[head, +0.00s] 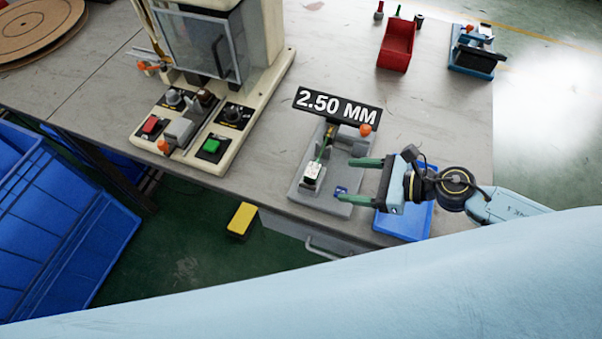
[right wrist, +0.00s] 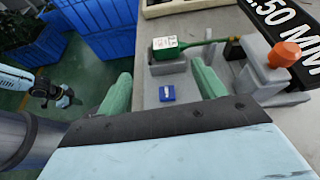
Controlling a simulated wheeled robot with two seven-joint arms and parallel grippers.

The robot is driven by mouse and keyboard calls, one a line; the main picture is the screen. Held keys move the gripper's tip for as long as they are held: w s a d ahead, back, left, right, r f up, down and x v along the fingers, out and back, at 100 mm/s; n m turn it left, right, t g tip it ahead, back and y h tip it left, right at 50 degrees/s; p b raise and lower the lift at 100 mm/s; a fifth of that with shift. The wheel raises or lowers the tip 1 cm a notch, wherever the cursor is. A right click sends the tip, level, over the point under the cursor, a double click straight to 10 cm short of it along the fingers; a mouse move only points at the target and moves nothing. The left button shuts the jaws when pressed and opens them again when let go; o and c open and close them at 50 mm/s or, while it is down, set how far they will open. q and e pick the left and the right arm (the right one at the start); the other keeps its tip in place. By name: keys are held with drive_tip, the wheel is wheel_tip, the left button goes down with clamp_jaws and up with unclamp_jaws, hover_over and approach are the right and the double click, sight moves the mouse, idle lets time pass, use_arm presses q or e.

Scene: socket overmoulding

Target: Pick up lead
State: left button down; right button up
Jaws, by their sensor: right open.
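The lead (head: 312,172) lies on a grey fixture (head: 300,197) near the table's front edge. Its end is a small white and green block, and a thin green cable runs back from it under the 2.50 MM sign. In the right wrist view the block of the lead (right wrist: 165,47) lies beyond the fingertips, with the cable going right. My right gripper (head: 350,184) is open and empty, to the right of the lead, its green fingers pointing towards the fixture. In the right wrist view, part of my left arm with its end (right wrist: 60,97) shows small at the left; its jaws are unclear.
A 2.50 MM sign (head: 337,106) and an orange knob (head: 365,130) rise behind the lead. A blue tray (head: 410,222) is below my right gripper. A machine with buttons (head: 190,125) stands left. A red bin (head: 397,45) and a blue device (head: 475,55) are at the back right.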

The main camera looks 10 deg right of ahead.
sight(308, 168)
drive_tip(key=shift+w+r, duration=0.3)
drive_tip(key=shift+r, duration=0.1)
drive_tip(key=shift+m, duration=0.3)
drive_tip(key=x, duration=0.5)
drive_tip(key=p+x, duration=0.1)
drive_tip(key=x, duration=0.1)
drive_tip(key=shift+w+a+r, duration=0.1)
drive_tip(key=shift+w+r, duration=0.1)
drive_tip(key=shift+w, duration=0.1)
drive_tip(key=shift+x, duration=2.9)
drive_tip(key=shift+w, duration=0.1)
drive_tip(key=c, duration=1.1)
drive_tip(key=shift+c, duration=0.2)
